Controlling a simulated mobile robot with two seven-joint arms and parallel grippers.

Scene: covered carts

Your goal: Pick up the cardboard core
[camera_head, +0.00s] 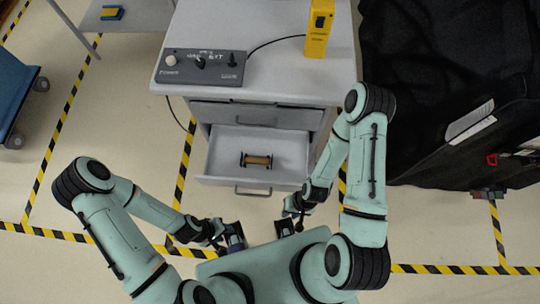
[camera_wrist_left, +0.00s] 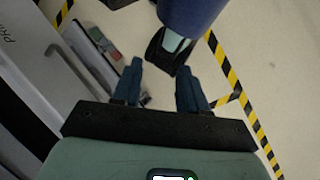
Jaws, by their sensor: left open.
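The cardboard core (camera_head: 258,160) is a short brown cylinder with dark ends, lying sideways in the open lower drawer (camera_head: 217,158) of the grey cabinet. My left gripper (camera_head: 232,236) is below and left of the drawer's front in the head view, apart from the core. In the left wrist view my left gripper (camera_wrist_left: 160,88) has its two fingers spread with nothing between them. The core cannot be made out there. My right gripper (camera_head: 287,226) is below and right of the drawer's front; its fingers are small and dark, and I cannot tell their opening.
A grey control box (camera_head: 202,67) and a yellow upright device (camera_head: 319,28) stand on the cabinet top. The upper drawer (camera_head: 255,115) sticks out slightly. A black-covered cart (camera_head: 440,70) is at right, a blue cart (camera_head: 14,88) at left. Floor left of the cabinet is free.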

